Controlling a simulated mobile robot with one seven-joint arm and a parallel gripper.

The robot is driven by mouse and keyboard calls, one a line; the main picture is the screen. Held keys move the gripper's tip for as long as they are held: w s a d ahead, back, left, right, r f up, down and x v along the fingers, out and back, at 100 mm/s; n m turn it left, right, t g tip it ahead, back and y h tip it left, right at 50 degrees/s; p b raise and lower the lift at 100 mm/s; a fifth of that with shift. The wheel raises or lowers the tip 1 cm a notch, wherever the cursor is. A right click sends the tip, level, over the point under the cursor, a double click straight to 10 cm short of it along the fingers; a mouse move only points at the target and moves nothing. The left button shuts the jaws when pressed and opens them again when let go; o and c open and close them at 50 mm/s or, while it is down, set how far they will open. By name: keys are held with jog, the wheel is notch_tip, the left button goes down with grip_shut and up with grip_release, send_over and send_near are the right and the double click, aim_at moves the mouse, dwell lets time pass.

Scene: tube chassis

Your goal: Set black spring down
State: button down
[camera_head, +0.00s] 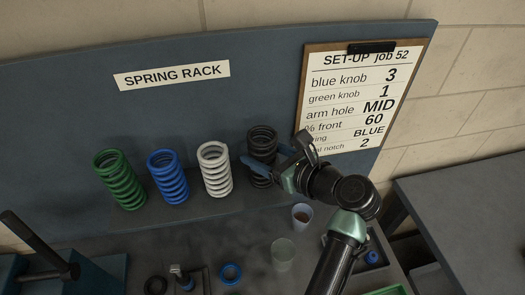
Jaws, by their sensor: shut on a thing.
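The black spring (262,141) stands upright at the right end of the row on the spring rack (215,212). My gripper (266,166) reaches in from the right and is shut on the black spring around its middle. The lower part of the spring is partly hidden by the gripper. Whether its base touches the shelf is hard to tell.
Green (120,180), blue (168,177) and white (215,170) springs stand left of the black one. A clipboard (362,98) hangs behind my arm. Below are a cup (302,216), a clear cup (283,254) and a blue ring (230,273).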

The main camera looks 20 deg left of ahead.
jog(key=shift+c, duration=0.2)
grip_release()
